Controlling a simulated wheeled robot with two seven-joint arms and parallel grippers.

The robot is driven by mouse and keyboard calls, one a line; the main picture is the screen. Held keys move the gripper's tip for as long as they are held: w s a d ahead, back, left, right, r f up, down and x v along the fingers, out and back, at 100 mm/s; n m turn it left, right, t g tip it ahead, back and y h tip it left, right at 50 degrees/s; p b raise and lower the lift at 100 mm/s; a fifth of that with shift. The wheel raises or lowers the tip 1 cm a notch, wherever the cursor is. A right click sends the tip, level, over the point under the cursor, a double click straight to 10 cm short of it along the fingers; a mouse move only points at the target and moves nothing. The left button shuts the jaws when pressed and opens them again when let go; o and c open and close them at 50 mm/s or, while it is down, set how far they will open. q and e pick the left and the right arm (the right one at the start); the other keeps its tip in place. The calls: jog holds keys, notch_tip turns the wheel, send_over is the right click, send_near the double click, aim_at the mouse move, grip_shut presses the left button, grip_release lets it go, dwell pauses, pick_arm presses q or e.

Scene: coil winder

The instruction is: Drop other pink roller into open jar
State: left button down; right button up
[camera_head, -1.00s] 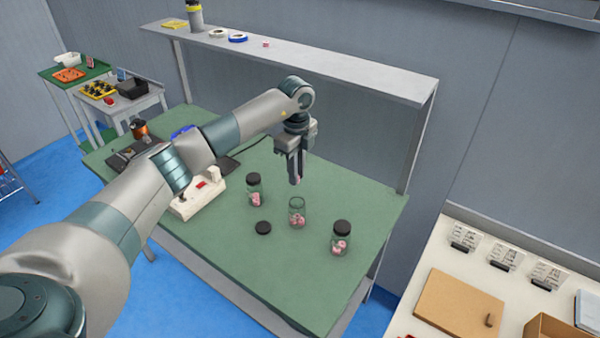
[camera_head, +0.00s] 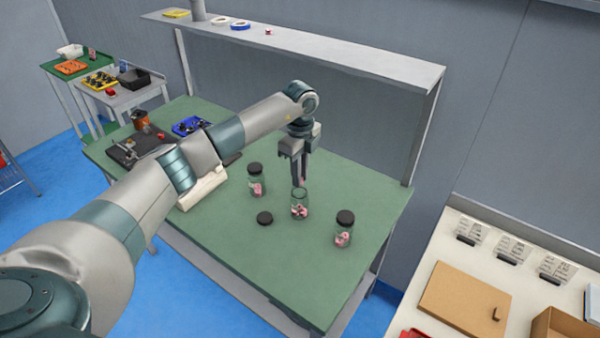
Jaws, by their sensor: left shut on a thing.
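The open jar (camera_head: 299,211) is clear glass, stands upright on the green table and has pink rollers inside. My left gripper (camera_head: 301,181) points straight down with its fingertips just above or at the jar's mouth. It is shut on a small pink roller, mostly hidden between the fingers. I cannot tell whether the tips are inside the rim. A loose black lid (camera_head: 265,218) lies on the table, left of the open jar. My right gripper is not in view.
Two jars with black lids and pink pieces inside stand on either side, one at the left (camera_head: 257,187) and one at the right (camera_head: 343,235). A grey shelf (camera_head: 340,62) runs behind the table. The table's front right is clear.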

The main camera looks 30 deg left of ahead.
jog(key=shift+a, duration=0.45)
pick_arm(q)
jog(key=shift+f, duration=0.1)
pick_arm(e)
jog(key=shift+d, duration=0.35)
pick_arm(q)
jog(key=shift+f, duration=0.35)
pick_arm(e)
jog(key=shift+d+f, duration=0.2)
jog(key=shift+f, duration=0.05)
pick_arm(q)
jog(key=shift+f+b, duration=0.5)
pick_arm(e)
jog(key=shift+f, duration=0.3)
pick_arm(q)
jog(key=shift+f, duration=0.4)
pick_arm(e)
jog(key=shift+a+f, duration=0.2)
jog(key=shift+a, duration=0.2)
pick_arm(q)
jog(key=c, duration=1.6)
grip_release()
jog(key=shift+o, duration=0.2)
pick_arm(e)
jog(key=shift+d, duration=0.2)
